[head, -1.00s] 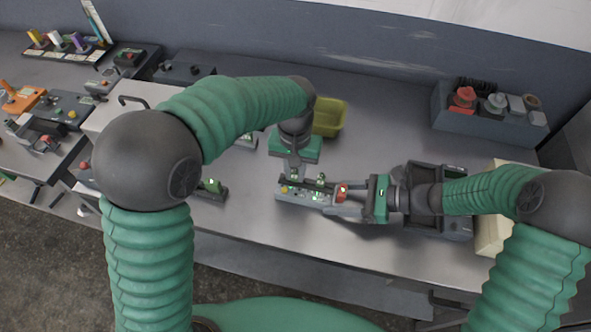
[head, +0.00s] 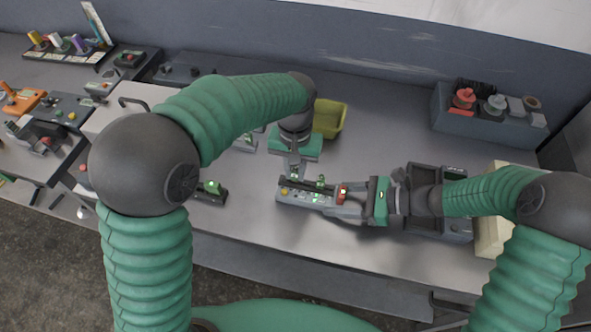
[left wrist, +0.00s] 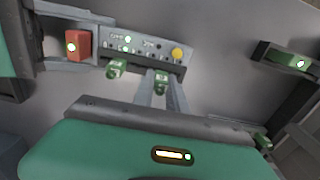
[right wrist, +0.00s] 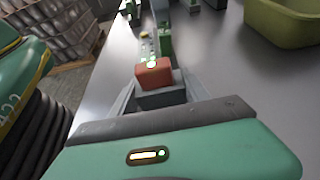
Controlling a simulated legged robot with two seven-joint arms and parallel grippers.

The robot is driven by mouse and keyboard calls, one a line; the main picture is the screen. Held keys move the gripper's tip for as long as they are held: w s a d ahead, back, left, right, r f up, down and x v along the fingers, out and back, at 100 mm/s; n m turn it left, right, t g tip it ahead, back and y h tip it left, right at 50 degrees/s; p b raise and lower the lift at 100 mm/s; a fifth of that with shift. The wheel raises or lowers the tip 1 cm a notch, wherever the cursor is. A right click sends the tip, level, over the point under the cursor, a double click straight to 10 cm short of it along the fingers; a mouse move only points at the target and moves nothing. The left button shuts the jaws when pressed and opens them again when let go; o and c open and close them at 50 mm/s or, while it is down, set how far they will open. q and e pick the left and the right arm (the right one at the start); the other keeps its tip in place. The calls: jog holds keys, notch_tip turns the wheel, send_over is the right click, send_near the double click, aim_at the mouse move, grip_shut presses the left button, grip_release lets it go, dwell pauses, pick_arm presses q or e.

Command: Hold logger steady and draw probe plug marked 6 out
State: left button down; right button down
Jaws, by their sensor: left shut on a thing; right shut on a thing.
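The logger (head: 306,199) is a grey box lying on the bench, with a yellow button at one end, a red block (head: 342,194) at the other and small lit lights on its face. My left gripper (head: 295,176) comes down at its back edge. In the left wrist view its fingers are shut on a green plug (left wrist: 161,84) near the yellow button; its number is not readable. Another green plug (left wrist: 116,68) stands beside it, free. My right gripper (right wrist: 154,90) is shut on the logger's red-block end, a finger on each side.
A yellow-green bin (head: 328,119) stands behind the logger. A dark tray (head: 455,228) lies right, under my right wrist. A grey holder with reels (head: 480,128) is at the back right. A small green-topped device (head: 208,190) lies to the left.

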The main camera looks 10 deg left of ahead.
pick_arm(q)
jog(key=shift+w+r, duration=0.2)
jog(key=shift+r, duration=1.15)
pick_arm(e)
jog(key=shift+c, duration=2.2)
grip_release()
jog(key=v, duration=1.2)
jog(key=shift+d+f, duration=0.15)
jog(key=shift+d, duration=0.05)
